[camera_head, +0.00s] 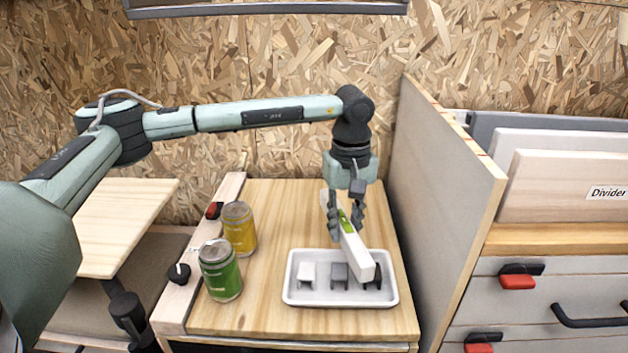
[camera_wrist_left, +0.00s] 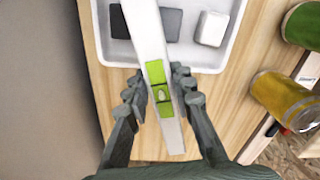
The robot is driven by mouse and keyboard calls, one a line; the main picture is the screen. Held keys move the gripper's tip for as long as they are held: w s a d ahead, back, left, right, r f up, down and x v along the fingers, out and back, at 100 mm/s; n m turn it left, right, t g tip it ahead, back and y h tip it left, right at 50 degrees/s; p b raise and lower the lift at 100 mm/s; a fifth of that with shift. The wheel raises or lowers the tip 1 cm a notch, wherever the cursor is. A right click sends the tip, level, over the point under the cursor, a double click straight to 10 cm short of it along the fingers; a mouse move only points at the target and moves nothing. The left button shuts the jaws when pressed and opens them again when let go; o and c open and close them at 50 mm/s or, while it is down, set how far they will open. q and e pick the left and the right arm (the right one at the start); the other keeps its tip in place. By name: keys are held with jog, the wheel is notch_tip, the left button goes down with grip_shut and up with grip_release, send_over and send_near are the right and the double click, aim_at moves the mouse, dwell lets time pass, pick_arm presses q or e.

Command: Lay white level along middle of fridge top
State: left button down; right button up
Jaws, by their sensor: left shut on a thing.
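The white level (camera_head: 352,247) has a green vial section in its middle and is in my left gripper (camera_head: 345,222). The gripper is shut on it near that green section, as the left wrist view (camera_wrist_left: 158,92) also shows. The level points from the back toward the front, its near end over the right part of a white tray. The wooden top (camera_head: 268,258) under the tray appears to be the fridge top. Whether the level touches the tray or the top, I cannot tell. My right gripper is not in view.
The white tray (camera_head: 290,285) holds a white block (camera_head: 307,275), a grey block (camera_head: 339,276) and a dark item. A yellow can (camera_head: 239,229) and a green can (camera_head: 220,271) stand at the left. A tall panel (camera_head: 440,205) bounds the right side.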

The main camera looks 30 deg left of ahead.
pick_arm(q)
jog(key=w+a+r+n, duration=0.1)
jog(key=w+a+n, duration=0.1)
jog(key=a+n, duration=0.4)
jog(key=w+a+r+n, duration=0.1)
jog(key=w+a+n, duration=0.2)
jog(key=a+n, duration=0.3)
jog(key=shift+w+r+n, duration=0.25)
jog(key=shift+w+n, duration=0.1)
jog(key=shift+n, duration=0.85)
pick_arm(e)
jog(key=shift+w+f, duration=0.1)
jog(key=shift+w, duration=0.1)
pick_arm(q)
jog(key=shift+f, duration=0.15)
jog(key=shift+f+b, duration=1.85)
jog(key=shift+f, duration=0.25)
jog(key=shift+f+b, duration=0.75)
jog(key=shift+f, duration=0.15)
jog(key=shift+f+b, duration=0.75)
jog(key=shift+f, duration=0.75)
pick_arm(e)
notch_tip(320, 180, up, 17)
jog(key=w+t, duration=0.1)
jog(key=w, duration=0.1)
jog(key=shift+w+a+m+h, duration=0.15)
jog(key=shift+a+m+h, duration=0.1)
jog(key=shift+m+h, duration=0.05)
